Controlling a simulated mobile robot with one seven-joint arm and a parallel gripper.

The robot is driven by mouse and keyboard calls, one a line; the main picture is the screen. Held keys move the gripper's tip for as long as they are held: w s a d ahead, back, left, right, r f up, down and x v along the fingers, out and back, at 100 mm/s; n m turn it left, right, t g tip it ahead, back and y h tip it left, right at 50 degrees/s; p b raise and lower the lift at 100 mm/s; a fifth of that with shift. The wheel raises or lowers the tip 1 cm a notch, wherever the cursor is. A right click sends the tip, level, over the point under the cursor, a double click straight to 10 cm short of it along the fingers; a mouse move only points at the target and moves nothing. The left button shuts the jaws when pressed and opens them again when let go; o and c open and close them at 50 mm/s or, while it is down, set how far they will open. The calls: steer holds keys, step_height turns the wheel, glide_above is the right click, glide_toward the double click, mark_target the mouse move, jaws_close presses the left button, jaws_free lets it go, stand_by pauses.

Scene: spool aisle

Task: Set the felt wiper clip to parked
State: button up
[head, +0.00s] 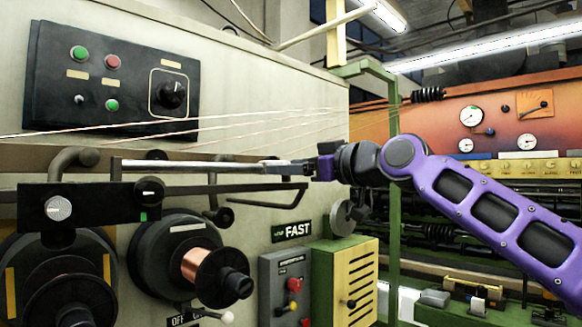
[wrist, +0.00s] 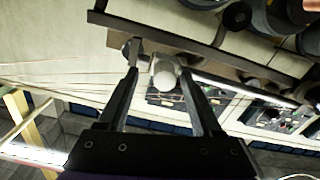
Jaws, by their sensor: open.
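My gripper (wrist: 160,74) is open in the wrist view, one dark finger on each side of a pale, round-ended piece (wrist: 166,80) that may be the felt wiper clip. I cannot tell whether the fingers touch it. The piece sits by a dark bar. In the head view my gripper (head: 285,166) reaches left from the purple arm to the right end of a light horizontal rail (head: 180,166). The clip cannot be made out clearly there, and its setting cannot be read.
Thin wires (head: 240,126) run across just above the rail. A copper spool (head: 203,266) and a black box with a knob (head: 100,208) are at lower left. A black control panel (head: 130,80) is on the wall. A green post (head: 393,200) stands behind my arm.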

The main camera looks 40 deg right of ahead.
steer(key=s, duration=1.7)
steer(key=shift+s+d, duration=0.2)
steer(key=shift+d, duration=0.05)
steer(key=w+a+f+g+y+p, duration=0.1)
steer(key=w+a+f+g, duration=0.3)
steer(key=a, duration=0.6)
steer(key=w+a+f+g+p, duration=0.1)
steer(key=w+a+f, duration=0.35)
steer(key=a, duration=0.55)
steer(key=s+a+f+m+g+p, duration=0.1)
steer(key=a+f+g, duration=0.2)
steer(key=f, duration=0.9)
steer(key=s+a+f+m+g+h+p, duration=0.1)
steer(key=a+f+g, duration=0.3)
steer(key=f, duration=0.8)
steer(key=shift+a+m+h, duration=0.3)
steer(key=shift+a, duration=0.95)
